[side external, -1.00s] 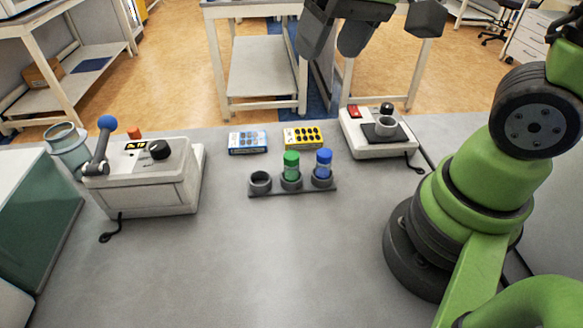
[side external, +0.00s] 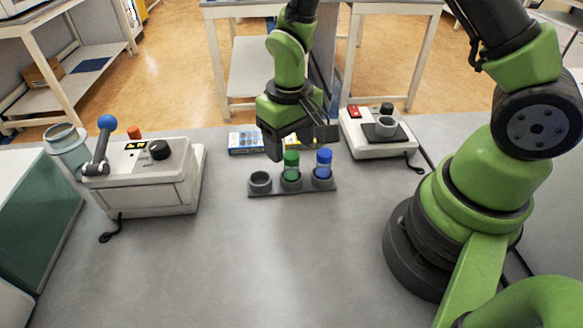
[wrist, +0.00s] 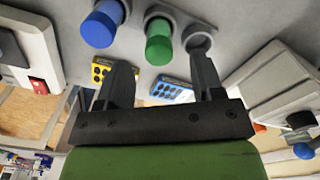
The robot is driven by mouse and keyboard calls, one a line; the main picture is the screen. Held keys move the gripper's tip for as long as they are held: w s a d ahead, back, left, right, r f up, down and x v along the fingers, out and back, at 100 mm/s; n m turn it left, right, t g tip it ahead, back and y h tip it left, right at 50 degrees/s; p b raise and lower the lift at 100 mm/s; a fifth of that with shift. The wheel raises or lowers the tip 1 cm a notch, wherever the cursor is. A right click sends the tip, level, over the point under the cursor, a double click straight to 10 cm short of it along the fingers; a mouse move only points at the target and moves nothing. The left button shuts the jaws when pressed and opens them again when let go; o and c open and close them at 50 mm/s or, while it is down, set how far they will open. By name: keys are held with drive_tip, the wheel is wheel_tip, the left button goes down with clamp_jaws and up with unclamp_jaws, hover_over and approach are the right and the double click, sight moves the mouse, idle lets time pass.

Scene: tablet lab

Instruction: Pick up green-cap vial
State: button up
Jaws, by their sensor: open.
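The green-cap vial (side external: 291,163) stands upright in the middle cup of a three-cup rack (side external: 291,190). The blue-cap vial (side external: 324,162) stands in the right cup, and the left cup (side external: 260,181) is empty. My gripper (side external: 294,150) is open and empty, just above and behind the green-cap vial in the side view. In the wrist view, my gripper (wrist: 162,75) has its fingers apart, and the green cap (wrist: 159,46) shows beyond the fingertips, between them. The blue cap (wrist: 98,28) lies past the left finger. The fingers do not enclose the green-cap vial.
A blue blister pack (side external: 247,142) lies behind the rack; a yellow pack (wrist: 113,70) is partly hidden by my gripper. A machine with a blue-knobbed lever (side external: 150,185) stands at left, a small scale-like device (side external: 375,140) at right. The front bench is clear.

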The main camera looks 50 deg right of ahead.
sight(291, 154)
wheel_tip(291, 154, down, 5)
drive_tip(key=shift+s+r, duration=0.1)
drive_tip(key=c, duration=1)
drive_tip(key=shift+r, duration=0.1)
